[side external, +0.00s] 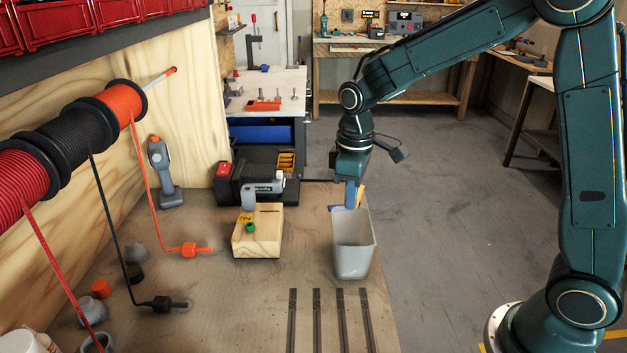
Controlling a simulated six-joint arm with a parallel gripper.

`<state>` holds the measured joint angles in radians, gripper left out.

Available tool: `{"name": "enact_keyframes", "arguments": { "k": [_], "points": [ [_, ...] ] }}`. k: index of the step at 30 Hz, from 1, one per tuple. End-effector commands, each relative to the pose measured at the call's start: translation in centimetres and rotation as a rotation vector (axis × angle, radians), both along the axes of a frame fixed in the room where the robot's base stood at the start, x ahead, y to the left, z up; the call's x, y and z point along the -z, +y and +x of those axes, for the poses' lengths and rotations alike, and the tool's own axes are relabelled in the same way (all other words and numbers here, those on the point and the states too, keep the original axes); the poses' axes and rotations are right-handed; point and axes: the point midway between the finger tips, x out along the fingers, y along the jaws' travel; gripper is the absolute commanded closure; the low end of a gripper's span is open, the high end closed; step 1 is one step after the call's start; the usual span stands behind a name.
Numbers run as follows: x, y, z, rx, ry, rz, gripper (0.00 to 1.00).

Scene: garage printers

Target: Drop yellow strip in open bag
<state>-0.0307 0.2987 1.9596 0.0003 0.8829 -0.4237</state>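A light grey open-topped bin or bag (353,252) stands upright near the right edge of the workbench. My gripper (351,198) points down at its opening, with blue fingers at rim height. A small yellow-orange strip (361,194) shows right beside the fingers, above the rim. I cannot tell whether the fingers hold it or it only stands behind them. The gap between the fingertips is too small and hidden to make out.
A wooden block (257,240) with a green piece and a yellow patch stands left of the bin. Dark slotted strips (318,320) lie in front. Filament spools (75,138) hang at left, with orange (190,249) and black (163,304) ends on the bench.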

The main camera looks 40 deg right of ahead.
Motion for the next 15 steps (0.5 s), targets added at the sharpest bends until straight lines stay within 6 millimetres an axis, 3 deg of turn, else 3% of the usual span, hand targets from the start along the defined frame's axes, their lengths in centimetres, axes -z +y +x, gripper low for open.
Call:
{"name": "enact_keyframes", "arguments": {
  "k": [6, 15],
  "points": [
    [-1.2, 0.6, -1.5, -0.21, -0.001, -0.001, 1.0],
    [-1.8, 0.8, -2.3, -0.328, 0.001, 0.0, 1.0]
  ]
}}
